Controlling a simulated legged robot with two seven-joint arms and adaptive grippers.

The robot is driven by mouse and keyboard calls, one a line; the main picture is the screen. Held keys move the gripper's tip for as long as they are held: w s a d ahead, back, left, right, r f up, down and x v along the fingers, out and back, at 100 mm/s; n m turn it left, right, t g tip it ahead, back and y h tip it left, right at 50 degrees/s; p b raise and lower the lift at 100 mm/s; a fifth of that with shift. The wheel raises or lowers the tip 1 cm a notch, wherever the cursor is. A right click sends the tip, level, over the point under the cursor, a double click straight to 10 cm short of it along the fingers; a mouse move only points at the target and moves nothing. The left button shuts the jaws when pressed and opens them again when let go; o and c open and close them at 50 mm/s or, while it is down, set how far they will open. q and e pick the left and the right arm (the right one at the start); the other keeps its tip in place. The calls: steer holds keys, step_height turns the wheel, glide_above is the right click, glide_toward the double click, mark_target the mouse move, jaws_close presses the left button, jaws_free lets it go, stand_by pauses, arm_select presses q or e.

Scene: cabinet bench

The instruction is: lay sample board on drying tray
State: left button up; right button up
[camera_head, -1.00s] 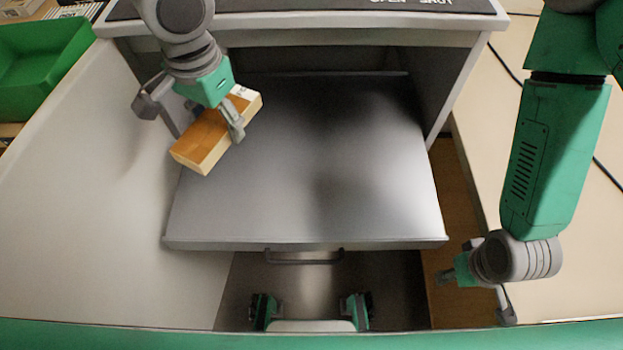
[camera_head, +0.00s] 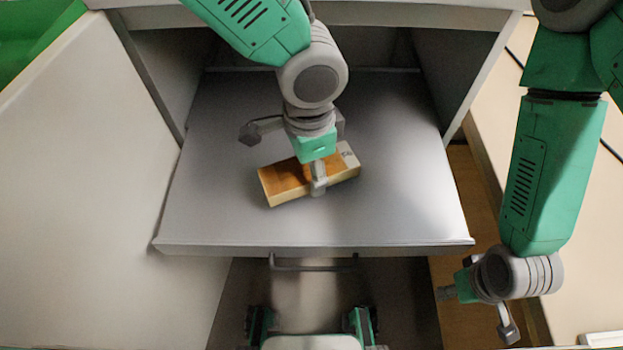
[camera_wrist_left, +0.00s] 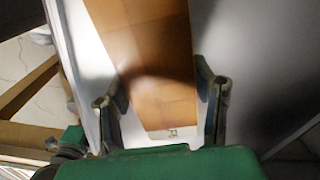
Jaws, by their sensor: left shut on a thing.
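The sample board (camera_head: 285,185) is a wooden block with brown and orange patches and a pale labelled end. My left gripper (camera_head: 318,180) is shut on it, a finger on each side; the board also shows between the fingers in the left wrist view (camera_wrist_left: 150,50). The drying tray (camera_head: 400,215) is the flat grey metal sheet pulled out of the cabinet. The board is over the middle of the tray, slanted; I cannot tell whether it touches. My right gripper (camera_head: 476,312) is open and empty, right of the tray's front corner.
The cabinet's side walls (camera_head: 470,75) flank the back of the tray. A handle (camera_head: 313,265) sits below the tray's front edge. A green bin (camera_head: 35,30) is at the upper left. The tray around the board is bare.

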arm_select(q)
step_height(320, 180, down, 3)
steer(key=shift+s+d+r+b, duration=0.1)
steer(key=shift+r+b, duration=0.05)
steer(key=shift+b, duration=0.25)
steer(key=shift+d+f, duration=0.25)
steer(key=shift+f, duration=0.05)
steer(key=shift+d, duration=0.45)
steer(key=o, duration=1)
steer(key=shift+a, duration=0.1)
steer(key=shift+o, duration=1.1)
steer(key=shift+a, duration=0.55)
steer(key=r, duration=0.2)
steer(key=d+r+p, duration=0.1)
steer(key=r, duration=0.2)
steer(key=shift+p, duration=0.3)
steer(key=r, duration=0.2)
steer(key=r+p, duration=0.1)
steer(key=r, duration=0.3)
steer(key=shift+a+r+p, duration=0.35)
steer(key=shift+a+p, duration=0.05)
steer(key=shift+d+r, duration=0.1)
steer(key=shift+r, duration=0.15)
steer(key=shift+d, duration=0.1)
arm_select(e)
steer(key=shift+d+r, duration=0.2)
steer(key=shift+r, duration=1)
